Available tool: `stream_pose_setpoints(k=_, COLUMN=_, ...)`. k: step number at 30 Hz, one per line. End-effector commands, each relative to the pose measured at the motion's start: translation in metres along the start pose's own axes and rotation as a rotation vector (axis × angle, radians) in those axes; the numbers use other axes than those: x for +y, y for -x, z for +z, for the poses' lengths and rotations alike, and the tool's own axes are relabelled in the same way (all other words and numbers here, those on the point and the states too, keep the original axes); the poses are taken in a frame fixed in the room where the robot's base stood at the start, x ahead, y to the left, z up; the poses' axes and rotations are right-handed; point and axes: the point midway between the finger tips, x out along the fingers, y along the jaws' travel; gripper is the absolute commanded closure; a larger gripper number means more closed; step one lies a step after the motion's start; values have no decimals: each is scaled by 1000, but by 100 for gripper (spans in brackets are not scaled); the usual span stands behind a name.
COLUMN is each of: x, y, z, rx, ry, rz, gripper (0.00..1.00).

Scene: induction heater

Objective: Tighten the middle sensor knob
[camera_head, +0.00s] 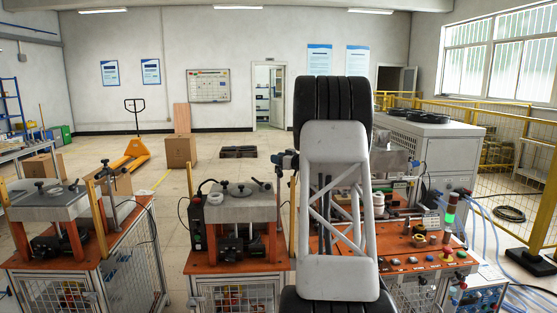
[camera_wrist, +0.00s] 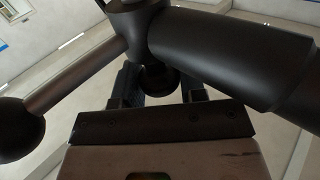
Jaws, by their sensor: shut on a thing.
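In the wrist view my gripper (camera_wrist: 160,92) has its two dark fingers close on either side of a small dark round knob (camera_wrist: 158,78), and it is shut on it. The knob sits under a dark joint where a rod with a black ball end (camera_wrist: 18,130) on the left meets a thick black cylinder (camera_wrist: 235,60) on the right. The finger contact is dim.
The middle station (camera_head: 237,208) has an orange table and a grey block with black knobs. A similar station (camera_head: 45,208) stands at the left. At the right are a button panel (camera_head: 425,258), a signal light (camera_head: 450,212) and a white cabinet (camera_head: 430,145).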

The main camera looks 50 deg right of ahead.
Motion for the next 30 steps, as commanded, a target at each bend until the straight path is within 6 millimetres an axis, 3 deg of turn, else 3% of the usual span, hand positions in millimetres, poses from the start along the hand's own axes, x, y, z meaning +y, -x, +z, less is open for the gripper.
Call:
stream_pose_setpoints(k=9, x=0, y=0, z=0, rx=-1, ry=-1, rz=134, gripper=86)
stream_pose_setpoints(k=24, x=0, y=0, z=0, rx=0, ry=0, rz=160, gripper=86)
stream_pose_setpoints(k=25, x=0, y=0, z=0, rx=0, ry=0, rz=160, gripper=59)
stream_pose_setpoints(k=28, x=0, y=0, z=0, rx=0, ry=0, rz=160, gripper=44)
stream_pose_setpoints(k=30, x=0, y=0, z=0, rx=0, ry=0, rz=160, gripper=40)
